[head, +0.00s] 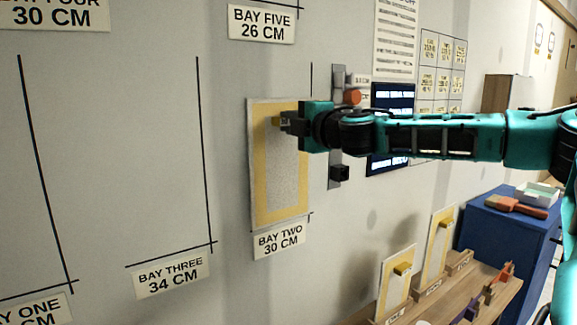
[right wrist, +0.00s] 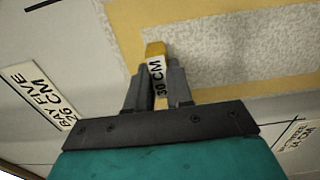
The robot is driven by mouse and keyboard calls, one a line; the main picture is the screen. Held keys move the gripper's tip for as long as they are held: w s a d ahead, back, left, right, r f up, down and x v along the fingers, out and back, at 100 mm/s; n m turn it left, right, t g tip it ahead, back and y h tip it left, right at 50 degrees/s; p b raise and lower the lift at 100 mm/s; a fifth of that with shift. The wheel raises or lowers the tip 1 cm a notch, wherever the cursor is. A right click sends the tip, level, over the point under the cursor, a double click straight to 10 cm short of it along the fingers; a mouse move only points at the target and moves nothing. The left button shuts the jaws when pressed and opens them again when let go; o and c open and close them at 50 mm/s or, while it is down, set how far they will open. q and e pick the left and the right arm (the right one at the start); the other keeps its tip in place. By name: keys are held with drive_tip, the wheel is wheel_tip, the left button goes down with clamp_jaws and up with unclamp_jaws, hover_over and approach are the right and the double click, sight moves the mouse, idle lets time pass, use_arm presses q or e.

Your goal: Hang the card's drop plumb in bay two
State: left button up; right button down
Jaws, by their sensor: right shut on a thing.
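The drop (head: 280,185), a pale speckled panel with a yellow border, is upright against the wall in bay two, just above the label "BAY TWO 30 CM" (head: 279,240). My right gripper (head: 284,122) is shut on the yellow tab (right wrist: 155,50) near its top; a "30 CM" tag shows between the fingers in the right wrist view. The drop's right edge lies close to bay two's dark line (head: 312,76); I cannot tell if it is exactly plumb. A white card with lines of text (head: 395,38) is too small to read. My left gripper is not in view.
Two more bordered panels (head: 396,285) (head: 437,245) stand on a wooden bench (head: 430,308) below right. A blue cabinet (head: 500,235) bears a brush (head: 515,207) and tray. A grey wall strip (head: 336,125) is right of the drop. Bay three's wall (head: 130,150) is bare.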

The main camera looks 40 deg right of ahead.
drive_tip(key=shift+w+d, duration=0.1)
drive_tip(key=shift+w, duration=0.15)
idle(0.7)
drive_tip(key=c, duration=0.9)
unclamp_jaws()
drive_tip(key=shift+c, duration=0.2)
